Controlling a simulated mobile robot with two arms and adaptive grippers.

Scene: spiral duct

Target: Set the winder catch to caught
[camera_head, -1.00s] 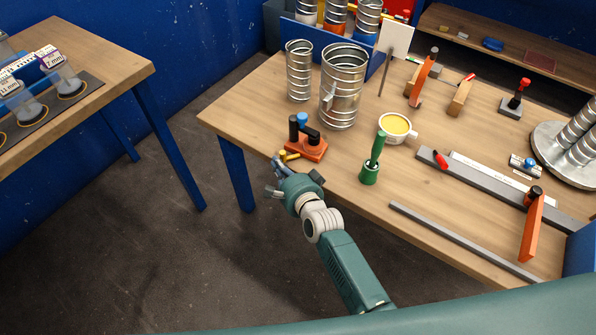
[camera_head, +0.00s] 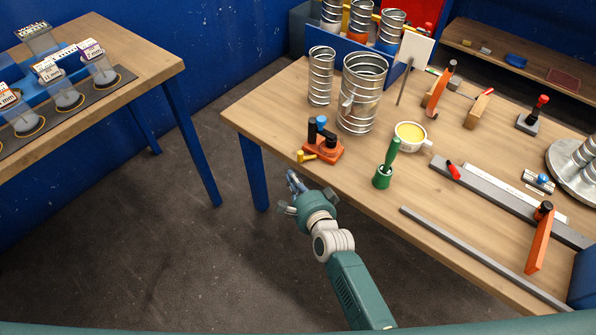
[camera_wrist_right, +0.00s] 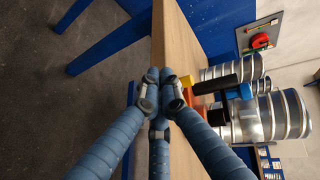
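The winder is an orange base (camera_head: 324,152) at the table's near left corner, with black upright posts, a blue knob (camera_head: 321,121) and a yellow lever (camera_head: 306,157) at its left side. I cannot tell which part is the catch or how it is set. My right gripper (camera_head: 293,178) is off the table edge, below and left of the yellow lever, apart from it. In the right wrist view, its fingertips (camera_wrist_right: 160,76) are together with nothing between them; the yellow lever (camera_wrist_right: 187,81) and blue knob (camera_wrist_right: 245,91) lie just right of them. My left gripper is not in view.
Metal spiral ducts (camera_head: 361,95) stand behind the winder. A green-handled tool (camera_head: 385,170) and a cup of yellow stuff (camera_head: 410,135) stand to its right. The table's front edge lies close to my arm. Open floor separates it from the left table (camera_head: 150,66).

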